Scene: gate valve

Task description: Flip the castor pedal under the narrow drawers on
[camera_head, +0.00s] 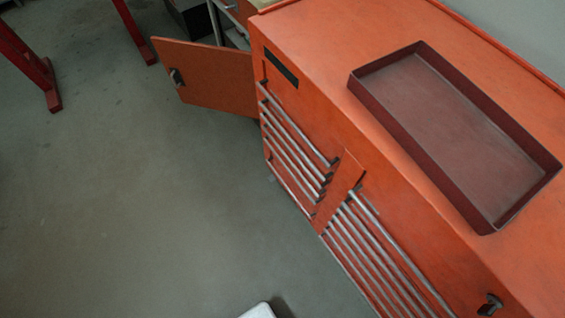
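A long orange tool cabinet (400,150) stands on the right, seen from above at a slant. Its front carries two stacks of drawers with silver bar handles. The far stack (293,148) has the shorter handles and looks like the narrow drawers. The near stack (385,255) has longer handles and runs out of the bottom of the picture. The castors and any pedal under the drawers are hidden from this high view. My gripper is not in view; only a small pale piece, probably mine, shows at the bottom edge.
An orange door (205,75) stands open at the cabinet's far end, jutting left over the floor. A dark red open tray (455,140) lies on the cabinet top. Red metal legs (35,70) stand at top left. The grey floor (150,200) left of the cabinet is clear.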

